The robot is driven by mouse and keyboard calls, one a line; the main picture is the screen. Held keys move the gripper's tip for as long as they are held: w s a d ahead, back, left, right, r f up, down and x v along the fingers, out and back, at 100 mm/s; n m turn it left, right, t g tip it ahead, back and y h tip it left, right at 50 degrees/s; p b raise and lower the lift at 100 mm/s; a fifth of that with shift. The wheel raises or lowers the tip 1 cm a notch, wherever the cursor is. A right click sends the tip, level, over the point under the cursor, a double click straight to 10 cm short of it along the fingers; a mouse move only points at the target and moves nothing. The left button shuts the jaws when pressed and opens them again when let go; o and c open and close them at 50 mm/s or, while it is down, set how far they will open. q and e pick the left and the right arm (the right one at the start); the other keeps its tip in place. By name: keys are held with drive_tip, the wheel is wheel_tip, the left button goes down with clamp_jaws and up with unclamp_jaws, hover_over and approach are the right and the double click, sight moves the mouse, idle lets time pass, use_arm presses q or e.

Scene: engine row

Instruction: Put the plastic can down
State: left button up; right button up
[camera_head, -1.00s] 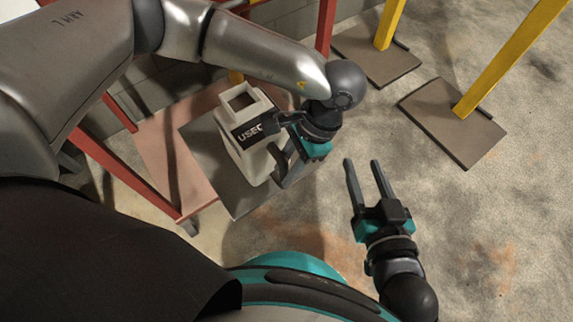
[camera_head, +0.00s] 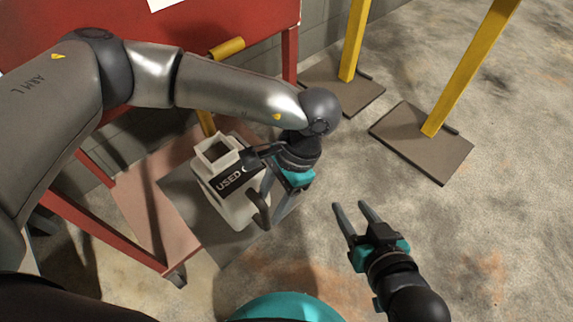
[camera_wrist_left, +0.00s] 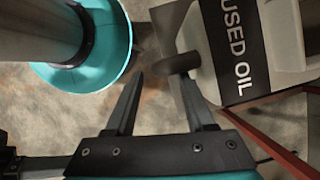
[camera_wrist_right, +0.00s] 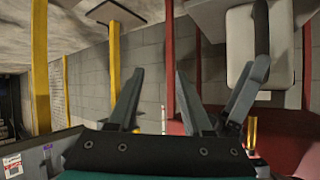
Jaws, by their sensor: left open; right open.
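The plastic can (camera_head: 232,205) is off-white with a black "USED" label and an open square top. It stands upright on a grey plate (camera_head: 178,200) in the head view. My left gripper (camera_head: 258,172) is open at the can's right side, with its fingers close to the can and its dark handle (camera_head: 261,208). In the left wrist view the can (camera_wrist_left: 208,62) is at the upper right, its dark handle (camera_wrist_left: 178,66) near the right fingertip; contact is unclear. My right gripper (camera_head: 350,212) is open and empty, over the floor to the right of the can.
The plate lies over a reddish low board (camera_head: 143,215) within a red frame (camera_head: 105,232). A red panel (camera_head: 230,25) stands above at the back. Yellow posts (camera_head: 470,65) on brown bases (camera_head: 425,145) stand to the right. The concrete floor (camera_head: 500,240) is clear at right.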

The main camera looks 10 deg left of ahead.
use_arm(q)
drive_tip(key=p+v, duration=0.3)
drive_tip(key=v, duration=0.6)
use_arm(e)
drive_tip(key=s+d+g+h, duration=0.3)
drive_tip(key=s+d+g, duration=0.2)
drive_tip(key=d, duration=0.2)
drive_tip(key=shift+g, duration=0.4)
